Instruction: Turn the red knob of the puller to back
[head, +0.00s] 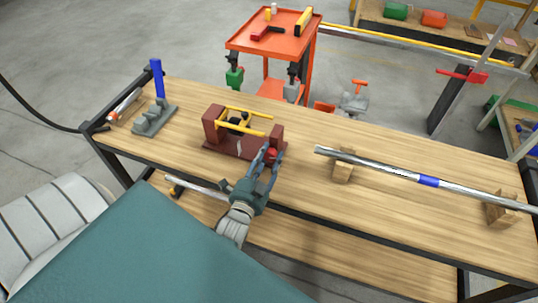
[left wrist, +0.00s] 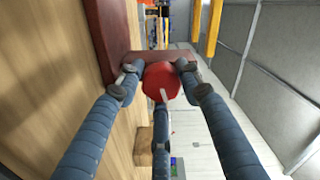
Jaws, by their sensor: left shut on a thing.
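The puller (head: 228,146) is a dark red frame with two uprights and yellow bars, standing on the wooden workbench. Its red knob (head: 272,153) is on the right upright, on the side near me. In the left wrist view the red knob (left wrist: 160,80) is round, with a pale line on its lower part. My left gripper (head: 267,162) is shut on the knob, with blue-grey fingers on both sides of it and a third finger below. The fingers partly hide the knob in the head view. My right gripper is not in view.
A grey stand with a blue post (head: 157,80) is at the bench's left end. A long metal bar (head: 390,172) with a blue band rests on wooden blocks (head: 343,166) at the right. An orange cart (head: 270,45) stands behind. Bare wood lies between puller and bar.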

